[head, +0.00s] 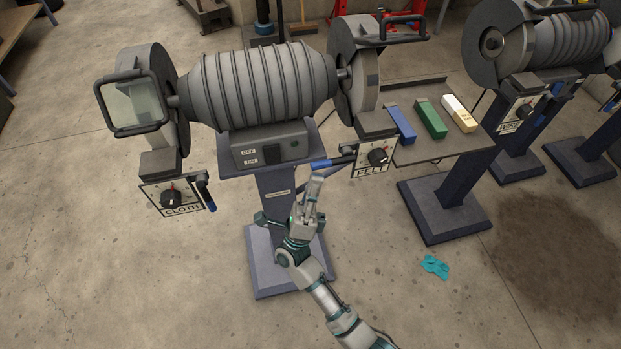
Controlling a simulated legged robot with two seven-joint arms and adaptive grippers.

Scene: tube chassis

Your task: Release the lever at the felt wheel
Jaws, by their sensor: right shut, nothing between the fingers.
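The felt wheel (364,92) is at the right end of the grey grinder. Below it hangs the FELT plate (358,172) with a black dial. The felt lever (322,163) has a blue grip and sticks out to the left from beside this plate, roughly level. My right gripper (316,178) is shut and empty, its fingertips just below the blue grip. I cannot tell whether they touch it. My left gripper is not in view.
The CLOTH plate (174,196) at the left has its own blue-gripped lever (207,196), pointing down. A switch box (270,145) sits above the pedestal. A side shelf (440,148) holds blue, green and white-yellow bars. A teal rag (435,267) lies on the floor.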

